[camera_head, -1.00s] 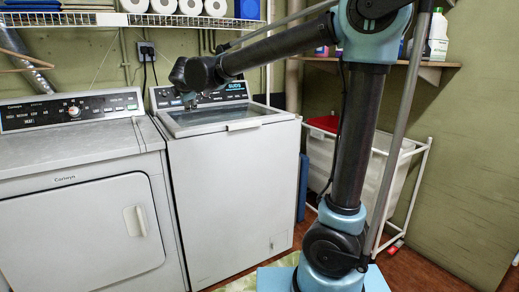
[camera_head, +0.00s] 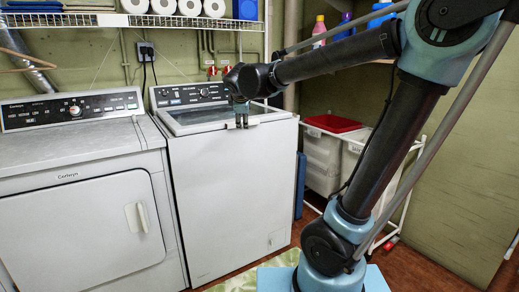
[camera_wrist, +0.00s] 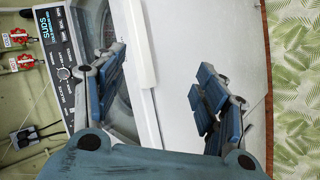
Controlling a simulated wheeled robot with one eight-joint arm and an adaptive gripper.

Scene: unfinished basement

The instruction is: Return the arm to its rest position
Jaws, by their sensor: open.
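My gripper (camera_head: 241,123) hangs fingers down at the front top edge of the white top-loading washer (camera_head: 229,195) in the head view. In the wrist view my gripper (camera_wrist: 160,95) shows two blue-padded fingers spread wide apart with nothing between them. Behind the fingers are the washer's white front, its lid edge and its control panel (camera_wrist: 62,75). My arm stretches from the right side of the head view, bent at the elbow, with the forearm reaching left over the washer. I cannot tell whether the fingers touch the washer.
A white dryer (camera_head: 85,215) stands left of the washer. A wire shelf (camera_head: 130,20) with paper rolls hangs above. A cart with white bins and a red lid (camera_head: 333,123) stands behind my arm. A leaf-patterned mat (camera_head: 255,277) lies on the floor.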

